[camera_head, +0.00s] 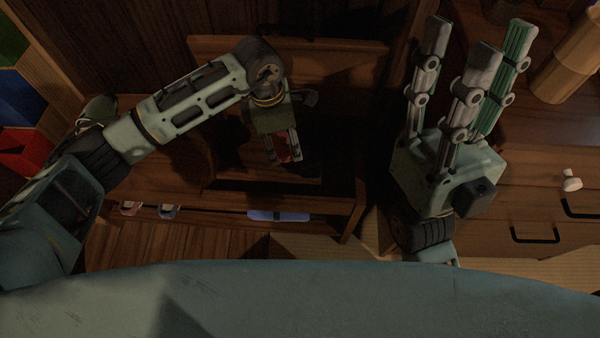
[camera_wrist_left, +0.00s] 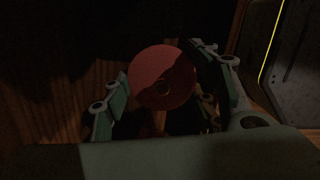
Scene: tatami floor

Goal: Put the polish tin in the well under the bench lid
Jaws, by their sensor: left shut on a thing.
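The polish tin is a round red disc in the left wrist view (camera_wrist_left: 163,78), held between the fingers of my left gripper (camera_wrist_left: 165,98). In the head view only a little red of the tin (camera_head: 284,154) shows at the fingertips of my left gripper (camera_head: 285,153). The gripper points down over the wooden bench (camera_head: 325,203), in front of a dark recess. The raised bench lid (camera_head: 345,62) stands behind it. The well's inside is too dark to make out. My right gripper (camera_head: 480,45) is open and empty, fingers spread, right of the bench.
A wooden drawer cabinet (camera_head: 545,185) with black handles stands at the right. Coloured bins (camera_head: 22,150) are at the far left.

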